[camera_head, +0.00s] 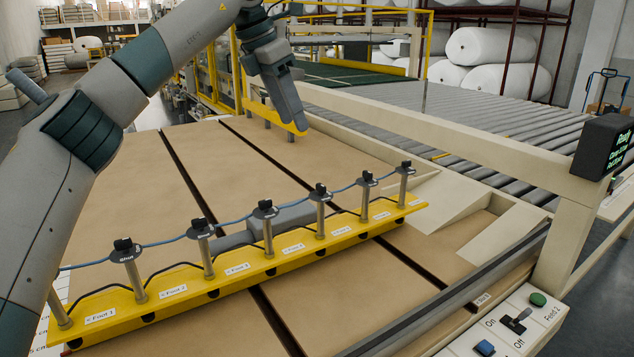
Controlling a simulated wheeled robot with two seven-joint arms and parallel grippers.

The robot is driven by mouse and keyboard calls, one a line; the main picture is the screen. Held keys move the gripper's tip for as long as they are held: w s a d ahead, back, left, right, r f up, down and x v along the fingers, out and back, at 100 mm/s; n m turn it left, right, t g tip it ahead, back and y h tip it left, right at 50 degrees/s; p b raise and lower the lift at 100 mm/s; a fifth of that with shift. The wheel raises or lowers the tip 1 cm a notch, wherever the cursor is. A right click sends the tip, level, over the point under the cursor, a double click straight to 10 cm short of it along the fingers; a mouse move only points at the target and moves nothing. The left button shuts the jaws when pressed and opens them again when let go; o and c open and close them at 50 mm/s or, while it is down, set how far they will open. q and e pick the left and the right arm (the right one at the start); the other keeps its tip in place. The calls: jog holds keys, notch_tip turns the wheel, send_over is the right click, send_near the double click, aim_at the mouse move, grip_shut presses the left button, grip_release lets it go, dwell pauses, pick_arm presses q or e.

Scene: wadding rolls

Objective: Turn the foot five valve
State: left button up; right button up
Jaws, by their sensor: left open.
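A yellow bar (213,280) crosses the brown panels and carries a row of upright metal posts with black valve knobs. Its labels have arrows pointing left; "Foot 1" (100,316) and "Foot 2" (173,291) are the clearest. Counting along the row, the foot five valve (320,190) seems to be the post left of the fifth label (341,231), whose text is too small to read surely. My left gripper (291,125) is open, pointing down beyond the bar, above and behind this valve in the picture, apart from it. My right gripper is out of view.
A blue hose runs along the posts. A grey body (270,226) lies behind the bar. A beige rail (440,130) borders the panels, with a roller conveyor (470,115) beyond. A switch panel (510,325) is at lower right, below a display (603,147).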

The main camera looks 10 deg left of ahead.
pick_arm(q)
jog(key=shift+w+f, duration=0.15)
jog(key=shift+w, duration=0.1)
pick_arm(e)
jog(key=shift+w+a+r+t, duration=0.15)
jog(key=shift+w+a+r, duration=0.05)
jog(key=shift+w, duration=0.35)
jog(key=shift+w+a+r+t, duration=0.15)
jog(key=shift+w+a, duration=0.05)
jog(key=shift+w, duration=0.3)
pick_arm(q)
jog(key=shift+s, duration=0.1)
jog(key=p, duration=0.1)
send_near(321, 184)
jog(key=p+x, duration=0.2)
jog(key=x, duration=0.6)
jog(key=shift+s, duration=0.1)
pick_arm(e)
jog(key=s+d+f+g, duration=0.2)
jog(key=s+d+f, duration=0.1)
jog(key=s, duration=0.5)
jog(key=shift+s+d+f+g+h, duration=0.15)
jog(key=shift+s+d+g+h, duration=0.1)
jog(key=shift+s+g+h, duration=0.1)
